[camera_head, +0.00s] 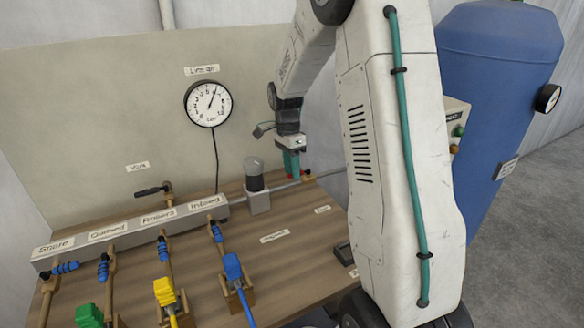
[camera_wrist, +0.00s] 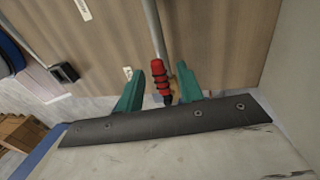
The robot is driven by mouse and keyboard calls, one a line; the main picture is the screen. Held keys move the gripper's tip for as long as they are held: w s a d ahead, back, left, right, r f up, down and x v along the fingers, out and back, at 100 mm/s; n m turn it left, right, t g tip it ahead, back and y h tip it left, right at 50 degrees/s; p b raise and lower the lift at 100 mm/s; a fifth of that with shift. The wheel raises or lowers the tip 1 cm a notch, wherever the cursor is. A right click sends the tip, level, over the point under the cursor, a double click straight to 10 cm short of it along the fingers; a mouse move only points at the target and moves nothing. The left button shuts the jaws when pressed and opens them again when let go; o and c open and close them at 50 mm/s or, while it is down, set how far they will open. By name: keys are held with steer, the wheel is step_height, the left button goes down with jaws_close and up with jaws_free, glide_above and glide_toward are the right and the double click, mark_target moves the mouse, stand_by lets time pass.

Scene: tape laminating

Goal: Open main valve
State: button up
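The main valve's red ribbed handle (camera_wrist: 160,80) lies in line with a grey pipe (camera_wrist: 153,25) in the wrist view, with a brass part (camera_wrist: 174,86) beside it. In the head view only a little red (camera_head: 307,172) shows at the pipe's right end, beside my gripper. My gripper (camera_head: 293,168) points down at the bench's back right. Its two green fingers (camera_wrist: 158,90) are apart, one on each side of the red handle in the wrist view. I cannot tell whether either finger touches it.
A filter unit (camera_head: 257,187) stands left of my gripper on the pipe. A labelled manifold (camera_head: 135,232) with blue-handled valves and coloured hose couplings is at the left. A round gauge (camera_head: 208,103) hangs on the back panel. A blue tank (camera_head: 490,110) stands at the right.

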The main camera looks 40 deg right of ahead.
step_height(320, 180, up, 8)
steer(key=w, duration=0.1)
steer(key=shift+w+d+f, duration=0.15)
steer(key=shift+w, duration=0.1)
stand_by(0.5)
steer(key=s+a+r+n+t, duration=0.1)
steer(key=s+a+r+n, duration=0.1)
steer(key=s+a+n, duration=0.4)
steer(key=s+a+r+n+t, duration=0.1)
steer(key=s+a+n, duration=0.6)
steer(key=s, duration=0.7)
steer(key=s+a+r+n+t, duration=0.1)
steer(key=s+a+r+n, duration=0.3)
steer(key=s+a+n, duration=0.3)
steer(key=shift+s+a+n+t, duration=0.2)
steer(key=shift+s+n+t, duration=0.1)
steer(key=shift+s, duration=1.25)
